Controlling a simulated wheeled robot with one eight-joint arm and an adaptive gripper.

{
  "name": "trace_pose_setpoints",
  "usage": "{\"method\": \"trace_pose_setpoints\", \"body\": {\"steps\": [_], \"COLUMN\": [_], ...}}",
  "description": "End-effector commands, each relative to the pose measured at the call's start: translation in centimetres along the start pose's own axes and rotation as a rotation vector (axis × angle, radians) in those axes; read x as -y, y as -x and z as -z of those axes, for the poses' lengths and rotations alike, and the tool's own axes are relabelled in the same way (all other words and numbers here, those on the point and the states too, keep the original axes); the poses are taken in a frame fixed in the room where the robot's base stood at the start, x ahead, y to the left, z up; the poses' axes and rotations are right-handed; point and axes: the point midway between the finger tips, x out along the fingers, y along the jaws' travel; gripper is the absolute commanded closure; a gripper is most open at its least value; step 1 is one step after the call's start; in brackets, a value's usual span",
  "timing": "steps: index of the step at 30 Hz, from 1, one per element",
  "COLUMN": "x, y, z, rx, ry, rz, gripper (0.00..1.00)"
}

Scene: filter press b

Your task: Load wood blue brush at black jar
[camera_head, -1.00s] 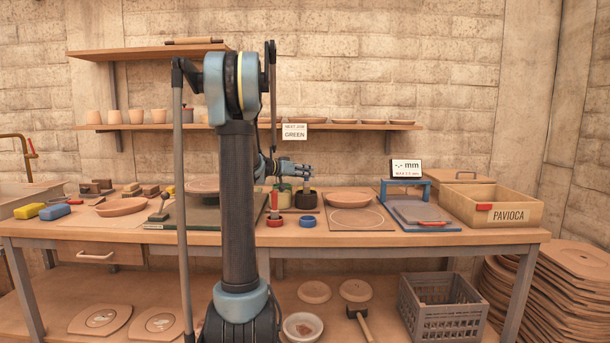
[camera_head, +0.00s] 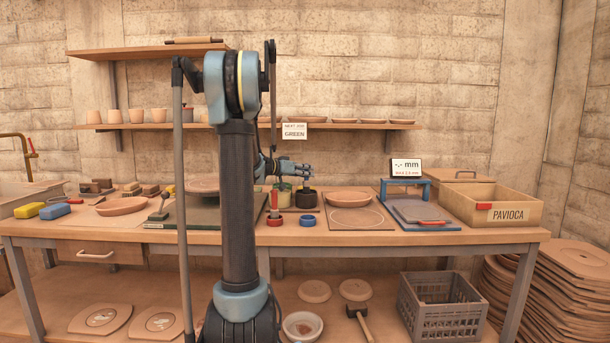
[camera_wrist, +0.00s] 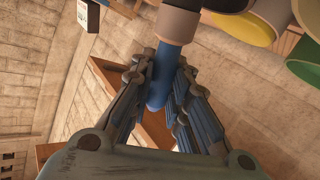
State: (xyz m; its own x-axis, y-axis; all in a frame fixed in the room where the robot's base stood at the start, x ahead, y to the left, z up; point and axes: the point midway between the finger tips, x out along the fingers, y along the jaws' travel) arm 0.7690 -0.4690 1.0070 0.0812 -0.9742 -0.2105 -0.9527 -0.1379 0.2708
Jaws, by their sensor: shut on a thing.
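My gripper (camera_wrist: 160,90) is shut on the blue handle (camera_wrist: 161,77) of the brush. The brush has a tan wood-coloured part (camera_wrist: 177,24) beyond the fingers, at the top of the wrist view; its far end is cut off. A black jar (camera_wrist: 223,4) shows partly at the top edge, close beside the brush. In the head view my gripper (camera_head: 303,169) is just above the black jar (camera_head: 305,199) on the bench. The brush is too small there to tell whether its end is inside the jar.
A green jar (camera_head: 282,197) stands left of the black jar, and a green and a yellow rim show in the wrist view. Red (camera_head: 275,221) and blue (camera_head: 308,221) round items lie in front. A board with a ring (camera_head: 355,218) is to the right.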

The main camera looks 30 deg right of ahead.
Motion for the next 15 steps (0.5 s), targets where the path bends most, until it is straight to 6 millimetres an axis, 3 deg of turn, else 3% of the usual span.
{"method": "trace_pose_setpoints", "body": {"steps": [15], "x": [-0.7], "y": [0.5], "z": [2.3], "rx": [0.002], "ry": [-0.001], "rz": [0.0], "gripper": [1.0]}}
